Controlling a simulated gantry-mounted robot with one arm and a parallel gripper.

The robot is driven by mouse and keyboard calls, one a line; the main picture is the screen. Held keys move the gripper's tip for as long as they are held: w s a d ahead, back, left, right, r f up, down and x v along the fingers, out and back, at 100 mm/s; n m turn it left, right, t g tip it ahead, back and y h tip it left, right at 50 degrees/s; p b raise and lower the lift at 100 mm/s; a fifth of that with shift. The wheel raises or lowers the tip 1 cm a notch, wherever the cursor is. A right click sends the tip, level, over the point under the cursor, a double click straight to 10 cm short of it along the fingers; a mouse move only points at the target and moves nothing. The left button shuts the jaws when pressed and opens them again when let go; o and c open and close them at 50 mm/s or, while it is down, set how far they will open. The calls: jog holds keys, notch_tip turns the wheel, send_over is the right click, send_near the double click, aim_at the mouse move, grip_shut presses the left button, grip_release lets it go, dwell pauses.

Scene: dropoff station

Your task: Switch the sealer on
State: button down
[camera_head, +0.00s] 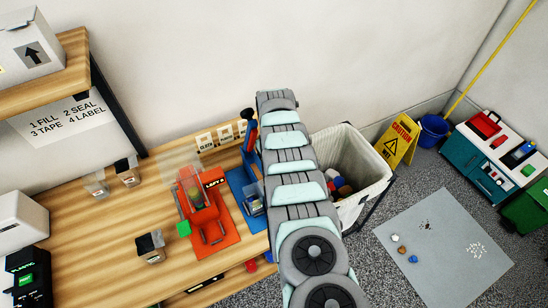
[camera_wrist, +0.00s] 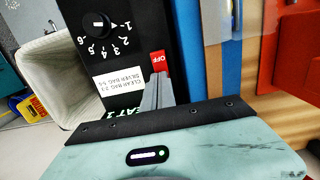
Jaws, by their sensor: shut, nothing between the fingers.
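The sealer (camera_head: 252,198) is the blue machine on the bench, partly hidden behind my arm in the head view. In the wrist view its black panel (camera_wrist: 128,60) fills the upper middle, with a round numbered dial (camera_wrist: 97,25), a white bag-setting label (camera_wrist: 117,81) and a red switch (camera_wrist: 159,60) marked OFF. My gripper (camera_wrist: 157,83) is shut and empty. Its grey fingertips lie just below the red switch in the wrist view; I cannot tell whether they touch it. My arm hides the gripper and the panel in the head view.
An orange-red machine (camera_head: 213,238) stands left of the sealer on the wooden bench (camera_head: 105,245). A white-lined bin (camera_head: 352,160) stands to the right, beyond my arm. A yellow caution sign (camera_head: 397,139) and a grey floor mat (camera_head: 440,265) lie farther right.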

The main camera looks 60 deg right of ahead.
jog(key=shift+s+a+f, duration=0.3)
jog(key=shift+s+f, duration=0.1)
notch_tip(320, 180, up, 8)
jog(key=w, duration=0.1)
jog(key=shift+d+p, duration=0.4)
jog(key=shift+r, duration=0.15)
